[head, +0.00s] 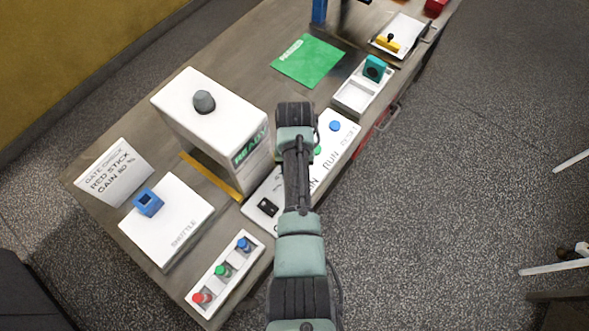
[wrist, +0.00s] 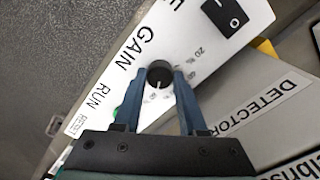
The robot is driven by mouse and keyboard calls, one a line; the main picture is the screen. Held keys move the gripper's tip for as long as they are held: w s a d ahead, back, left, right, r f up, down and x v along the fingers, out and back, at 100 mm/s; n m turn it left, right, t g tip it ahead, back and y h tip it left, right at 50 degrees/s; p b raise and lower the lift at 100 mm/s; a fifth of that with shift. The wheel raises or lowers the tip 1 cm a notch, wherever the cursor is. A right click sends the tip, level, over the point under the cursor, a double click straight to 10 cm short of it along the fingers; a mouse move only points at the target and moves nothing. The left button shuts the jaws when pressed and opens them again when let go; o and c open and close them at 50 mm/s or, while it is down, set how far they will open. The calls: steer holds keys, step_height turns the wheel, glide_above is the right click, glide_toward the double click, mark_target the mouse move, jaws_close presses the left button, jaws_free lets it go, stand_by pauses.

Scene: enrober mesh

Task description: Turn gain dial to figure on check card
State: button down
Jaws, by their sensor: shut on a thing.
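The gain dial (wrist: 159,77) is a black round knob on a white panel (wrist: 110,75) lettered GAIN, RUN and RESET. My gripper (wrist: 160,73) is shut on the dial, a blue finger on each side. A white pointer line on the dial points toward the bottom of the wrist view. Figures around it include 20 and seemingly 40; others are small or partly hidden by the fingers. The check card (head: 114,172) stands at the bench's left end in the head view and appears to read RED STICK, GAIN 80 %. My arm hides the dial in the head view.
A white detector box (head: 205,115) with a READY display stands left of my arm. A black switch (wrist: 224,13) is on the panel. A shuttle plate (head: 165,222), a tray of coloured sticks (head: 228,275), a green mat (head: 308,61) and a white tray (head: 350,97) share the bench.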

steer(key=shift+r, duration=0.1)
steer(key=shift+c, duration=2.3)
jaws_free()
step_height(320, 180, up, 13)
steer(key=b, duration=0.1)
steer(key=shift+w, duration=0.1)
